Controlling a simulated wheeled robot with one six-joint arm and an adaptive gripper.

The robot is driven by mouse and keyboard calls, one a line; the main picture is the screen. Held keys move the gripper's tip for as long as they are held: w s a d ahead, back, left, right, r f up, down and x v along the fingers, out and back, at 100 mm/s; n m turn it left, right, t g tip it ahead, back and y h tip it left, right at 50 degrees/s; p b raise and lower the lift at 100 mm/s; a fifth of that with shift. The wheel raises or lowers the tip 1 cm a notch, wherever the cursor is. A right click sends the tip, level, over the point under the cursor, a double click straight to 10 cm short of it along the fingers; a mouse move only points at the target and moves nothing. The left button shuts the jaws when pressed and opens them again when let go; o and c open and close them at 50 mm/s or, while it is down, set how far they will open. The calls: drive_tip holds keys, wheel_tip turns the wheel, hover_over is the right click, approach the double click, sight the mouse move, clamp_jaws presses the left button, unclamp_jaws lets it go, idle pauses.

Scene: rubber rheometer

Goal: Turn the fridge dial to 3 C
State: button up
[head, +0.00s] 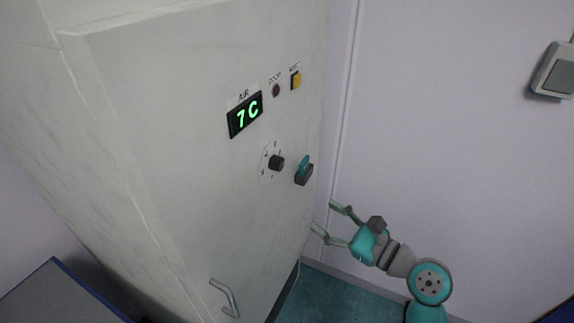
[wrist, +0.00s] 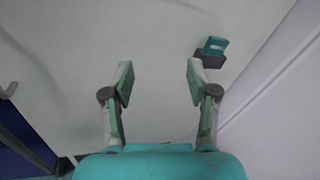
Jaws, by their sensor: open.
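The fridge (head: 190,200) is a tall off-white cabinet. Its display (head: 245,114) reads 7C in green. The dial (head: 277,163) is a small black knob on a pale marked disc below the display; its pointer setting is too small to tell. My gripper (head: 322,217) is open and empty, below and to the right of the dial, apart from the fridge front. In the wrist view my gripper (wrist: 158,82) has its two fingers spread before the white fridge front (wrist: 150,40). The dial cannot be made out there.
A teal and dark switch (head: 304,171) juts out right of the dial; it also shows in the wrist view (wrist: 211,53). A metal handle (head: 225,298) is lower left. A grey wall box (head: 555,72) is at right.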

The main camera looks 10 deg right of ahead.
sight(282, 164)
wheel_tip(282, 164, up, 10)
drive_tip(key=w+r+g+y, duration=0.1)
drive_tip(key=g+y, duration=0.2)
drive_tip(key=y, duration=0.1)
drive_tip(key=x, duration=1)
drive_tip(key=shift+w+f, duration=0.15)
drive_tip(key=shift+f, duration=0.25)
clamp_jaws()
